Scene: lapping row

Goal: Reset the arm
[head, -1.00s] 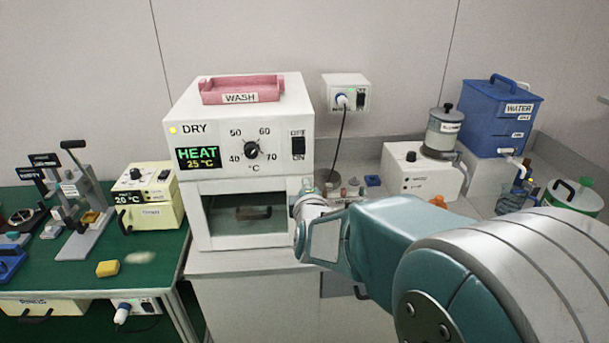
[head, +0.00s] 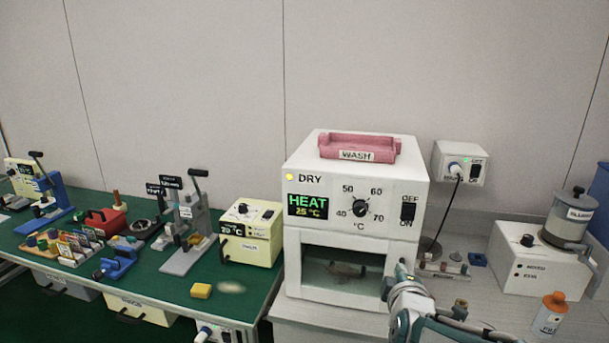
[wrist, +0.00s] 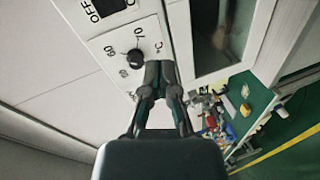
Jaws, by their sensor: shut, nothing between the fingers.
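My gripper (wrist: 160,78) is shut and empty in the wrist view, its two dark fingers together in front of the dryer's panel, with the dial (wrist: 135,57) just to their left. In the head view my arm's end shows at the dryer's lower right edge; the fingers are not clear there. The white dryer (head: 300,165) has a lit HEAT display (head: 308,206) reading 25 °C, a dial (head: 360,208) and an OFF/ON switch (head: 408,211). A blurred item lies inside its chamber (head: 345,274). Touch between fingers and panel cannot be told.
A pink WASH tray (head: 357,147) sits on the dryer. To the left, a green bench (head: 150,270) holds presses, a cream box (head: 250,236) and a yellow block (head: 201,290). To the right are a bottle (head: 549,314), a white machine (head: 530,262) and a wall socket (head: 460,163).

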